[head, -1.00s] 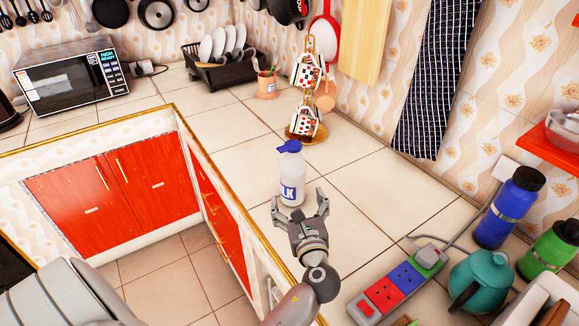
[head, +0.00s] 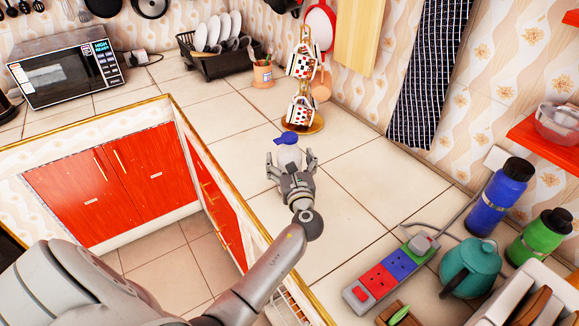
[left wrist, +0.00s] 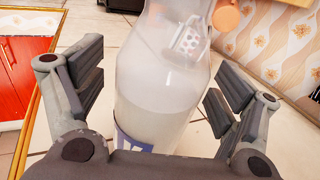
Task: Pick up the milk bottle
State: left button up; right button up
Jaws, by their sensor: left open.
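The milk bottle (head: 289,153) stands upright on the tiled counter, with a blue cap and clear upper body. Its lower part is hidden behind my left gripper in the head view. My left gripper (head: 291,160) is open, with its fingers on either side of the bottle. In the left wrist view the bottle (left wrist: 165,85) fills the space between the open fingers (left wrist: 160,95). It holds whitish milk, and part of its blue label shows low down. A gap shows between the bottle and the right finger. My right gripper is not in view.
A mug stand with patterned mugs (head: 303,110) stands behind the bottle. A dish rack (head: 215,65) is further back. A power strip (head: 385,275), teal kettle (head: 470,267), blue bottle (head: 497,200) and green bottle (head: 540,238) are at the right. The counter edge lies left of the bottle.

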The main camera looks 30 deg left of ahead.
pick_arm(q)
jog(key=shift+w+a, duration=0.1)
jog(key=shift+a, duration=0.05)
jog(key=c, duration=1.4)
jog(key=shift+r, duration=0.1)
jog(key=shift+c, duration=0.9)
jog(key=shift+r, duration=0.15)
